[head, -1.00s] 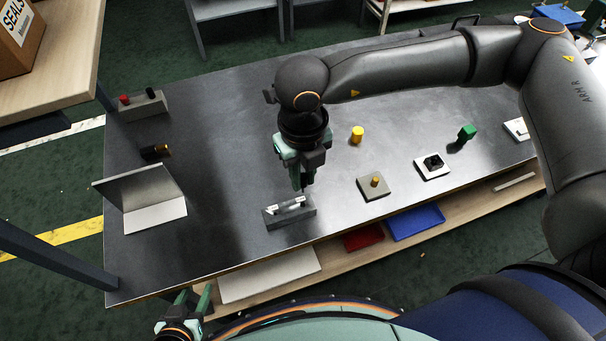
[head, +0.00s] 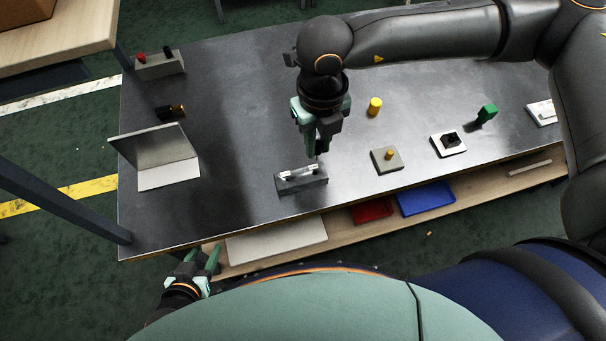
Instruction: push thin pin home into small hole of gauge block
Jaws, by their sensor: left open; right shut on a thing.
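The gauge block (head: 301,184) is a dark grey bar with pale labels on top, lying near the front edge of the table. My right gripper (head: 318,150) points down just above and behind its right half. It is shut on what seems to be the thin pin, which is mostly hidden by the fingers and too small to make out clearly. I cannot tell how deep the pin sits, and the small hole is not distinguishable. My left gripper (head: 207,258) is open and empty, low at the table's front edge, away from the block.
On the table (head: 235,130) stand a bent metal plate (head: 168,170), a grey block with red and black knobs (head: 160,65), a yellow cylinder (head: 375,106), a beige plate with a peg (head: 386,160) and a green piece (head: 487,113). Red (head: 371,209) and blue trays (head: 425,198) lie on the shelf below.

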